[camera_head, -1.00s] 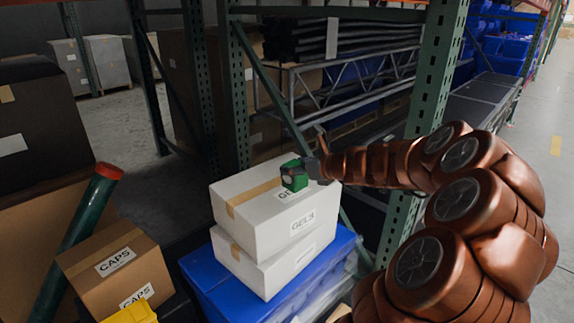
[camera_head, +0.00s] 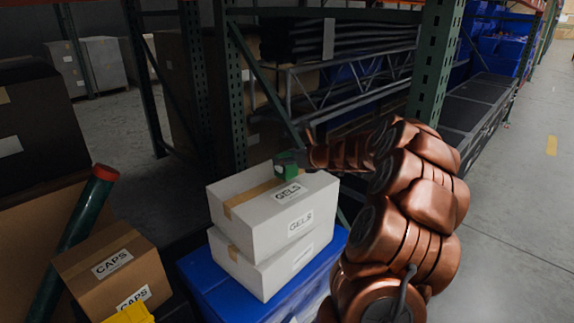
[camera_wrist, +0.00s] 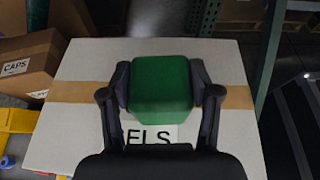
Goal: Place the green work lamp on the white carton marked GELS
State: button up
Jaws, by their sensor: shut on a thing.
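The green work lamp (camera_head: 286,171) is a small boxy thing at the end of my arm. My gripper (camera_wrist: 161,92) is shut on the lamp (camera_wrist: 161,75), with a dark finger on each side of it. The white carton marked GELS (camera_head: 255,222) is the upper of two stacked white cartons. In the wrist view, the carton's top (camera_wrist: 80,125) with its tan tape lies directly below the lamp, and the lamp and gripper hide part of the label. I cannot tell whether the lamp touches the carton top.
The cartons stand on a blue tote (camera_head: 215,285). A brown carton marked CAPS (camera_head: 120,262) and a green tube with a red cap (camera_head: 80,222) are at the left. A green rack upright (camera_head: 432,65) stands behind my arm.

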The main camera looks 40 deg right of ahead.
jog(key=shift+f, duration=1.05)
jog(key=shift+f, duration=0.1)
jog(key=o, duration=1.3)
jog(key=shift+f, duration=0.1)
jog(key=shift+r, duration=0.2)
jog(key=p+v, duration=0.1)
jog(key=v, duration=1.1)
